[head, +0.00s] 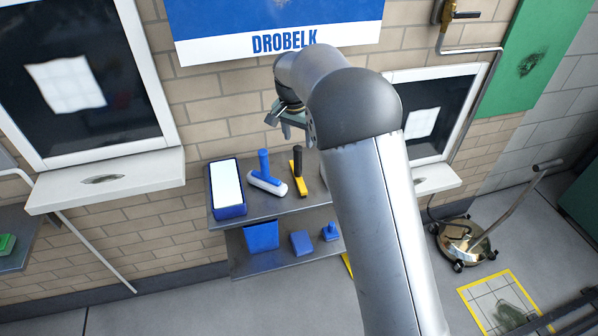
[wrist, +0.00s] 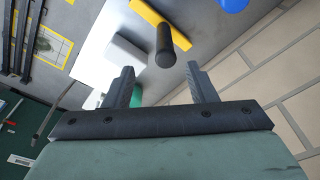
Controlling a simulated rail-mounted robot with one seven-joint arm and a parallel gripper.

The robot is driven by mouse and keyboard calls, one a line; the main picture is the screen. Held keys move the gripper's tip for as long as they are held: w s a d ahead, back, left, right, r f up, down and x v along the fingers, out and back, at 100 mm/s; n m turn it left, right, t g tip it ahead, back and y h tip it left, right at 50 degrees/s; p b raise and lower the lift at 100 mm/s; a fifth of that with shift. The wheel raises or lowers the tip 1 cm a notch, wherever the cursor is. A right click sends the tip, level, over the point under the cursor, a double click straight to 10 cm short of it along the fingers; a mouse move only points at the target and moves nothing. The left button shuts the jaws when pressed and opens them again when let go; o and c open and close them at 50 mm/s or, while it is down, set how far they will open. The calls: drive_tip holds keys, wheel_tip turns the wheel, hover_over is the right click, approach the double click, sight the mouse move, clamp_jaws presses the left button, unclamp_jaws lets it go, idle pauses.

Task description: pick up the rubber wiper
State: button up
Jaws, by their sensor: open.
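My arm hides the shelf's right end in the head view.
Several blue items, including a bin (head: 262,237), are on the lower shelf. A brick wall (head: 225,120) stands behind. A wheeled floor machine (head: 465,240) is at right.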

sight(298, 156)
drive_tip(key=f, duration=0.4)
drive_tip(key=shift+w+d+p, duration=0.1)
drive_tip(key=shift+w+p, duration=0.15)
drive_tip(key=shift+p, duration=0.05)
drive_tip(key=shift+w+f+p, duration=0.2)
drive_tip(key=shift+f+p, duration=0.05)
drive_tip(key=shift+f, duration=0.6)
drive_tip(key=shift+w+f+p, duration=0.15)
drive_tip(key=shift+f+p, duration=0.15)
drive_tip(key=shift+f, duration=0.55)
drive_tip(key=shift+w+f+p, duration=0.2)
drive_tip(key=shift+f+p, duration=0.05)
drive_tip(key=shift+f, duration=0.6)
clamp_jaws()
